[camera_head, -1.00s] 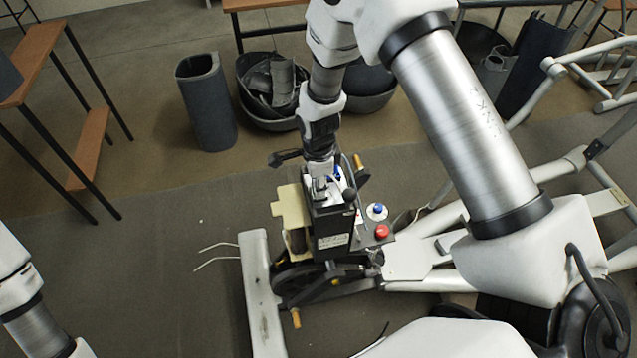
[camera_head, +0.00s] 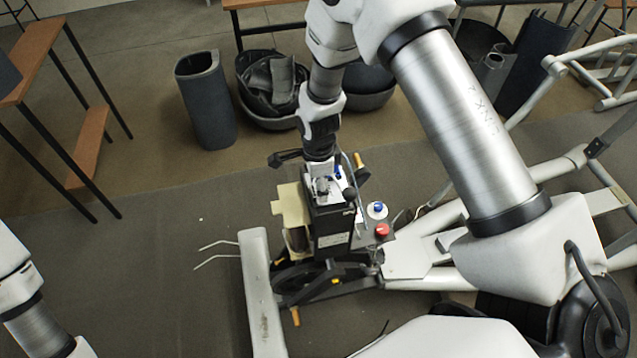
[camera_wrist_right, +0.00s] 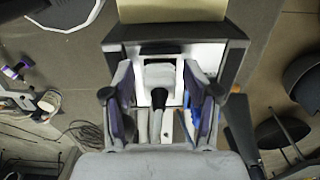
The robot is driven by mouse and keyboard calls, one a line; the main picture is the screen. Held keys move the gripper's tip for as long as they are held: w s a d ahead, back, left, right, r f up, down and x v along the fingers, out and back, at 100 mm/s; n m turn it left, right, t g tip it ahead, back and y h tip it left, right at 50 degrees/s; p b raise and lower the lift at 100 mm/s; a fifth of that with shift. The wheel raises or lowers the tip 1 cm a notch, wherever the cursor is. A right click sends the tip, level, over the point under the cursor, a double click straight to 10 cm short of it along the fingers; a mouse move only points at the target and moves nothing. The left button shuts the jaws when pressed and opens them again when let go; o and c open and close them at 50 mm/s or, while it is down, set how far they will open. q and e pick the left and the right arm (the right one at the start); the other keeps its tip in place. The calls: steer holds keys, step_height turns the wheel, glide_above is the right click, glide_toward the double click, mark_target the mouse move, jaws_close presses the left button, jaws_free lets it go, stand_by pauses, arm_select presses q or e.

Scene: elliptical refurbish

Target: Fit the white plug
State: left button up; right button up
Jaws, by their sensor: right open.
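My right gripper (camera_head: 325,186) is over the top of a black box unit (camera_head: 332,226) on the machine. In the right wrist view its two fingers (camera_wrist_right: 158,84) are open, one on each side of a white square piece (camera_wrist_right: 160,73), which looks like the white plug. A dark round-ended part (camera_wrist_right: 159,97) and pale cables stand just in front of it. I cannot tell whether the fingers touch the white piece or whether it is seated. A blue part (camera_wrist_right: 195,118) shows beside the right finger. My left gripper is out of view; only part of the left arm shows.
A grey bin (camera_head: 206,100) and filled baskets (camera_head: 270,85) stand behind.

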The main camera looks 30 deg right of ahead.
steer(key=shift+r, duration=0.2)
step_height(320, 180, up, 12)
steer(key=shift+f, duration=0.15)
stand_by(0.5)
